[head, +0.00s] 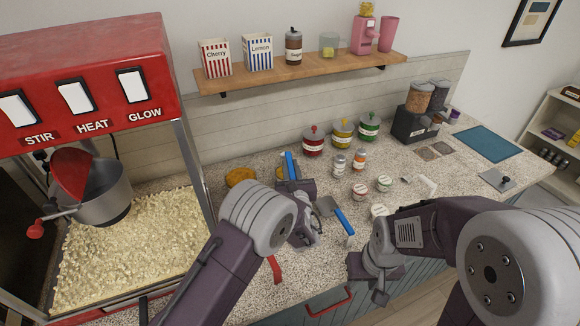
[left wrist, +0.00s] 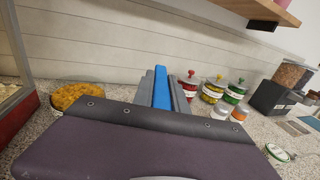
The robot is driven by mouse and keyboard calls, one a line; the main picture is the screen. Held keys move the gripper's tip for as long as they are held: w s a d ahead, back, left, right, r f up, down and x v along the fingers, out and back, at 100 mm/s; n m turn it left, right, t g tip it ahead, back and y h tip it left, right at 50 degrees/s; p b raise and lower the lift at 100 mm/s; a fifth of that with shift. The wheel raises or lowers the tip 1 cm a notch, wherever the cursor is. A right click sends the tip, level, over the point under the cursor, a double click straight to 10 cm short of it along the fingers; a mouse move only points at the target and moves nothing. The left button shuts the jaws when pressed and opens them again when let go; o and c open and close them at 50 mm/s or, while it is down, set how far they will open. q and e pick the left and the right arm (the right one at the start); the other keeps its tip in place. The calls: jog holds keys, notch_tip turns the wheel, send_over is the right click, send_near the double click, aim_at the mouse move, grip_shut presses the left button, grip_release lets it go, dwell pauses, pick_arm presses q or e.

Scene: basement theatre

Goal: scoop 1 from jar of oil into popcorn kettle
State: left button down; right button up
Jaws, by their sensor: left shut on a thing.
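The popcorn kettle (head: 108,200) is a silver pot hanging in the red popcorn machine at the left of the head view. Its red lid (head: 72,172) is tilted up. My left gripper (head: 290,178) is shut on a blue handle (head: 289,162), over the counter near the back wall. The handle also shows between the fingers in the left wrist view (left wrist: 161,88); its working end is hidden. A small yellowish thing (head: 280,173) shows partly behind this gripper; I cannot tell if it is the jar of oil. My right gripper (head: 376,275) is low at the counter's front edge, its jaws unclear.
A container of orange-yellow stuff (head: 240,177) stands left of my left gripper. A blue-handled spatula (head: 338,213) lies on the counter. Lidded jars (head: 342,134) and small shakers (head: 340,165) stand to the right. A wooden shelf (head: 300,72) hangs above. Popcorn (head: 135,250) fills the machine's floor.

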pick_arm(q)
jog(key=shift+s, duration=0.25)
jog(key=shift+w+f+b, duration=0.35)
jog(key=shift+f, duration=0.3)
jog(key=shift+s+f, duration=0.2)
jog(key=shift+f, duration=0.15)
jog(key=shift+w+f+b, duration=0.1)
jog(key=shift+f+b, duration=2.25)
jog(key=shift+f, duration=1.4)
jog(key=shift+w+r+p, duration=0.2)
jog(key=shift+p, duration=0.15)
jog(key=shift+s+r+p, duration=0.15)
jog(key=shift+r+p, duration=1.15)
jog(key=shift+r, duration=0.95)
jog(key=shift+s+r+p, duration=0.1)
jog(key=shift+r+p, duration=1.15)
jog(key=shift+r, duration=1)
